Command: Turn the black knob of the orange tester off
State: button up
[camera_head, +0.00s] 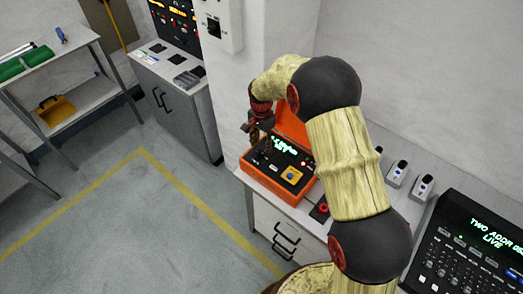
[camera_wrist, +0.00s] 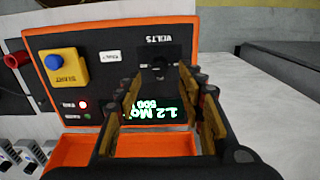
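The orange tester (camera_head: 264,189) stands open on the counter in the head view, with its lid raised at the back. In the wrist view its black panel with an orange rim (camera_wrist: 100,27) appears upside down. The black knob (camera_wrist: 157,66) is on that panel by the word VOLTS; its pointer setting is too dark to read. My gripper (camera_wrist: 161,80) is open, its two fingers apart and pointing at the panel on either side of the knob's line. I cannot tell whether they touch it. A green display is lit, partly hidden by the fingers. In the head view my gripper (camera_head: 264,143) is over the tester.
A blue button on a yellow block (camera_wrist: 67,67) sits on the same panel, near a lit red lamp (camera_wrist: 83,104). A red knob (camera_head: 323,208), several small grey devices (camera_head: 397,173) and a black console (camera_head: 465,245) stand to the right. The floor in front is clear.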

aim_at(261, 152)
jog(key=shift+f, duration=2.3)
grip_shut()
